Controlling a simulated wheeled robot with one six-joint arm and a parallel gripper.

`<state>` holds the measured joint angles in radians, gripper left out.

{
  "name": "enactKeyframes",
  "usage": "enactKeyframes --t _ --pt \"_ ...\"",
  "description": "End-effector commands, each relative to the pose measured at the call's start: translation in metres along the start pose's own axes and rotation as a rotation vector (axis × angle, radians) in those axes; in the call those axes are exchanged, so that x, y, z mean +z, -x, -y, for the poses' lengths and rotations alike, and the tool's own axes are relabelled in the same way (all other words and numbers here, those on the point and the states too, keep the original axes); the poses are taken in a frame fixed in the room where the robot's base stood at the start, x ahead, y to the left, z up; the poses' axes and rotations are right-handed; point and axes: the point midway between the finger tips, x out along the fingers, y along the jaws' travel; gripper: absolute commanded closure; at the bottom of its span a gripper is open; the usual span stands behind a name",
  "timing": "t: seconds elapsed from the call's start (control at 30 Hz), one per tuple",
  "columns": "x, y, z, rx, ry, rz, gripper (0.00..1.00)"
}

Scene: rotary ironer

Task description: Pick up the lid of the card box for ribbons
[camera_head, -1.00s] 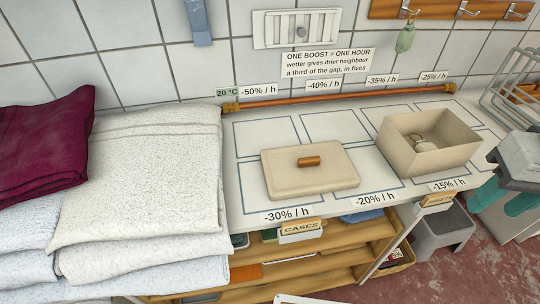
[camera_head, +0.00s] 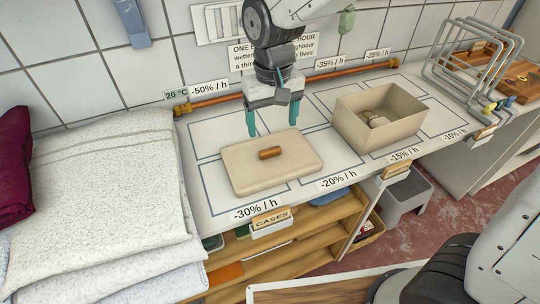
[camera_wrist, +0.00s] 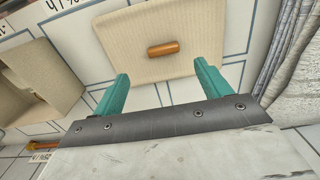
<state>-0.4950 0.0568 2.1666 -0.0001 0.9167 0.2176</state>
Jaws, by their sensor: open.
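The lid (camera_head: 240,175) is a flat beige slab with a small orange-brown wooden handle (camera_head: 270,153), lying on the marked white counter. In the wrist view the lid (camera_wrist: 125,55) lies just beyond the fingertips, its handle (camera_wrist: 163,49) centred a little past the gap. My gripper (camera_head: 273,128) has two teal fingers, apart and empty, above the lid's back edge; it also shows in the wrist view (camera_wrist: 162,80). The open card box (camera_head: 362,133) stands right of the lid with small round things inside; part of it shows in the wrist view (camera_wrist: 38,92).
Folded pale cloths (camera_head: 95,195) are stacked at the left beside a dark red cloth (camera_head: 14,165). A copper pipe (camera_head: 225,102) runs along the back. A wire rack (camera_head: 470,55) stands at the far right. Marked counter cells between lid and pipe are clear.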

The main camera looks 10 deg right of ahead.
Motion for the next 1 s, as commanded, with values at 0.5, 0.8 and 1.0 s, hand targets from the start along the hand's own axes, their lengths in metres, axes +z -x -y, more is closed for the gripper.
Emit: enactKeyframes --t 0.5,0.8,1.0 --pt "0.001 -0.066 0.006 0.001 0.003 0.006 0.24" --pt "0.0 -0.08 0.006 0.0 0.003 0.001 0.24" --pt "0.0 -0.079 0.006 0.0 0.003 0.001 0.54"
